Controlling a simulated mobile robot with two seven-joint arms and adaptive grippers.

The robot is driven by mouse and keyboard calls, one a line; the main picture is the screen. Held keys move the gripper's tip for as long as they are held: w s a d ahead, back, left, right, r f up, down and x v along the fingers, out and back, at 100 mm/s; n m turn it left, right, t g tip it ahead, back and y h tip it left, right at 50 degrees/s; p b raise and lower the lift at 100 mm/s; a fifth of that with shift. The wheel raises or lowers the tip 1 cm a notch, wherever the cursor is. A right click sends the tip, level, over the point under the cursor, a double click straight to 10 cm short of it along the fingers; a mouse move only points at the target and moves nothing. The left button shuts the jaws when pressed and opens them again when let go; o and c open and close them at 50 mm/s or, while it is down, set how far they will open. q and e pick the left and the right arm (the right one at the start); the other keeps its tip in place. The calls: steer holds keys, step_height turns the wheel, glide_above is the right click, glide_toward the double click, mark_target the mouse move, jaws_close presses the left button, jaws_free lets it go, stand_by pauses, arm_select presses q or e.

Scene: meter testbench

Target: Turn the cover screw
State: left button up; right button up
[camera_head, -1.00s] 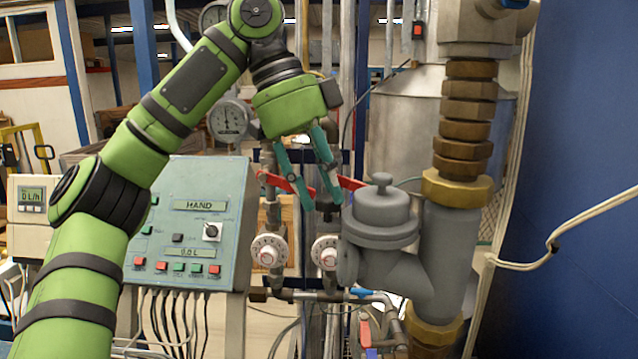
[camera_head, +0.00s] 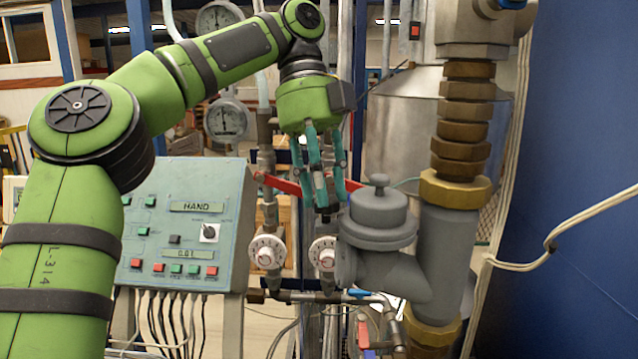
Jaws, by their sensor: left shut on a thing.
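My left gripper (camera_head: 322,204) hangs fingers down, left of the grey meter body (camera_head: 378,258). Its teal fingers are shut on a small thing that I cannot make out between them. A round grey cover (camera_head: 378,214) with a small knob (camera_head: 379,181) tops the meter's side branch. The knob is bare and the fingers are to its left, apart from it in the picture. I cannot make out which part is the cover screw. My right gripper is not in view.
Red handles (camera_head: 283,185) show either side of the fingers. Two white dials (camera_head: 267,253) sit on pipes below. A control box (camera_head: 186,226) stands at the left. A brass-fitted vertical pipe (camera_head: 466,112) rises at the right, before a blue wall (camera_head: 570,120).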

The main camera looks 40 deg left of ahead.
arm_select(q)
steer(key=shift+f+m, duration=0.2)
steer(key=shift+m, duration=0.2)
stand_by(0.3)
steer(key=o, duration=1.1)
steer(key=shift+r, duration=0.1)
steer(key=shift+d, duration=0.1)
steer(key=shift+c, duration=0.7)
steer(key=shift+w+r, duration=0.1)
steer(key=shift+r, duration=0.05)
